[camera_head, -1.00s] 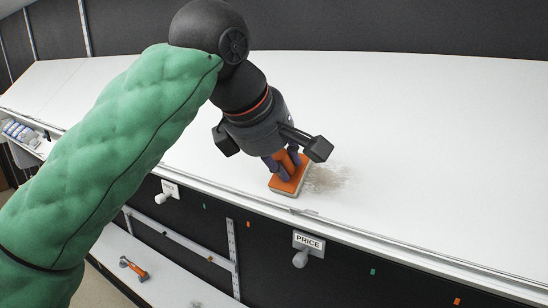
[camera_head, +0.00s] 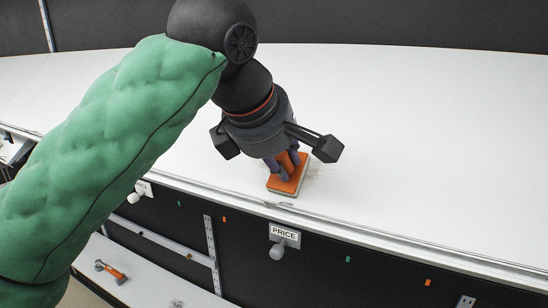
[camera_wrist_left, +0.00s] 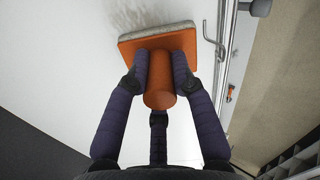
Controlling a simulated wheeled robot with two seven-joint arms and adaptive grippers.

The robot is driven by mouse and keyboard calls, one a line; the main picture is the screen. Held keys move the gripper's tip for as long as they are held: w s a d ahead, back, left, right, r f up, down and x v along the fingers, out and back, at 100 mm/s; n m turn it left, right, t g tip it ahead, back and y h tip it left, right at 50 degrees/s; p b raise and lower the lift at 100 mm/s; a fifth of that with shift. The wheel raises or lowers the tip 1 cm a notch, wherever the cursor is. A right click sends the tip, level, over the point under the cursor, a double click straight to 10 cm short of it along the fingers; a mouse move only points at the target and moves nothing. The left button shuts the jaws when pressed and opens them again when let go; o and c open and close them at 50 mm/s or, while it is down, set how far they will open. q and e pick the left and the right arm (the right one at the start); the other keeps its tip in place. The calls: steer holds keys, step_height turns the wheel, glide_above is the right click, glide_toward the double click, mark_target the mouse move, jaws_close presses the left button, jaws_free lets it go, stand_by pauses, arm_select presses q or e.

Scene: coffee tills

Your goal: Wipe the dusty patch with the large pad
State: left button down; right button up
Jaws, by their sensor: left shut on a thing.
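The large pad (camera_head: 290,185) is an orange block with a pale underside and an orange handle. It rests on the white counter near its front edge. My left gripper (camera_head: 283,167) is shut on the pad's handle from above. In the left wrist view the fingers (camera_wrist_left: 160,85) close around the handle, and the pad (camera_wrist_left: 160,40) lies beyond them. The dusty patch (camera_head: 315,171) shows as a faint grey-brown smear beside the pad, partly hidden by pad and gripper. In the left wrist view it is a grey smudge (camera_wrist_left: 128,14) past the pad's edge. My right gripper is not in view.
The white counter (camera_head: 430,140) is clear to the right. A metal hook (camera_wrist_left: 208,35) lies along its front edge in the wrist view. An orange-handled tool (camera_head: 111,271) lies on the lower shelf.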

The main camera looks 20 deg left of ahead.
arm_select(q)
steer(key=shift+s+d, duration=0.15)
steer(key=shift+d, duration=1.6)
steer(key=shift+s+d, duration=0.1)
steer(key=shift+d, duration=1.65)
steer(key=shift+a, duration=0.1)
steer(key=shift+a, duration=0.1)
steer(key=shift+w+a, duration=0.2)
steer(key=shift+a, duration=2.3)
steer(key=shift+w+a, duration=0.15)
steer(key=shift+a, duration=2.3)
steer(key=shift+w+a, duration=0.2)
steer(key=shift+a, duration=2.3)
steer(key=shift+w+r+p, duration=0.3)
steer(key=shift+w+r, duration=0.2)
steer(key=shift+w, duration=0.15)
steer(key=shift+s+d, duration=0.15)
steer(key=shift+d, duration=1.85)
steer(key=shift+s+d, duration=0.15)
steer(key=shift+d, duration=1.75)
steer(key=shift+s+d, duration=0.15)
steer(key=shift+d, duration=1.7)
steer(key=shift+s+d, duration=0.15)
steer(key=shift+d, duration=1.75)
